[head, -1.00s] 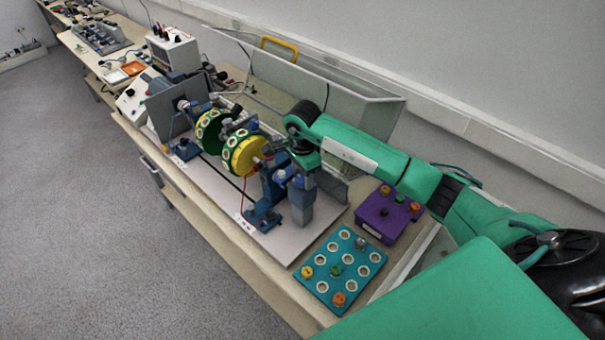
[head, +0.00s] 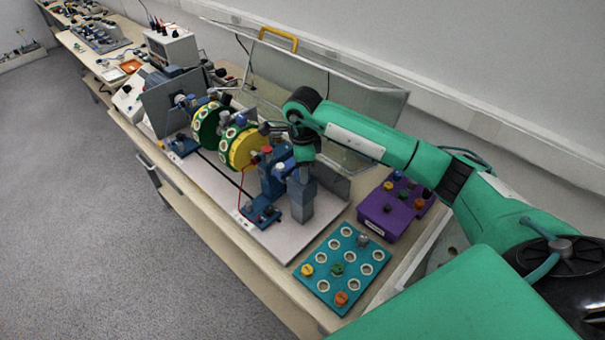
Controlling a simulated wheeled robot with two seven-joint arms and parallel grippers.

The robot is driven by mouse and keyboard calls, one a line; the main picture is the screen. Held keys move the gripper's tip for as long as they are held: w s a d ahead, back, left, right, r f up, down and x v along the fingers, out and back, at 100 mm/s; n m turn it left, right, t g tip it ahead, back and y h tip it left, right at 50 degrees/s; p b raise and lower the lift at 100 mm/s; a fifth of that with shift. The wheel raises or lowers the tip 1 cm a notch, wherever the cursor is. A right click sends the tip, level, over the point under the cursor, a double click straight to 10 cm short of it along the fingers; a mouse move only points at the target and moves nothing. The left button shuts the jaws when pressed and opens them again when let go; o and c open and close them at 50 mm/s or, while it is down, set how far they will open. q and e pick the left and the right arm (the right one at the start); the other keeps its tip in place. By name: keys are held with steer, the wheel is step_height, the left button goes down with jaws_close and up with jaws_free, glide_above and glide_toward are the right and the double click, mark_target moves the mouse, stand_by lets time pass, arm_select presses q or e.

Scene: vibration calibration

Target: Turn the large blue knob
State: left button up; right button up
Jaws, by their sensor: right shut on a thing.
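My right gripper (head: 276,131) reaches in from the right at the top of the blue bearing stand (head: 268,182), beside the yellow-and-green disc (head: 241,150). It is shut on a small dark-blue part there, which appears to be the large blue knob (head: 264,128). The knob is small in the picture and mostly hidden by the gripper, so its angle cannot be told. My left gripper is not in view.
A second green disc (head: 206,122) stands behind on the same white base plate (head: 205,185). A clear guard with a yellow handle (head: 278,39) stands behind the rig. A teal panel (head: 322,285) and a purple box (head: 385,212) lie in front.

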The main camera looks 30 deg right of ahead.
steer(key=m+b, duration=0.2)
steer(key=m, duration=0.1)
steer(key=shift+f+m+b, duration=0.1)
steer(key=shift+m+b, duration=0.2)
steer(key=shift+b, duration=0.05)
steer(key=shift+m+b, duration=0.95)
steer(key=shift+m, duration=0.55)
steer(key=shift+r, duration=0.2)
steer(key=o, duration=1)
steer(key=shift+c, duration=0.2)
step_height(320, 180, up, 14)
steer(key=b, duration=0.3)
steer(key=shift+f, duration=0.15)
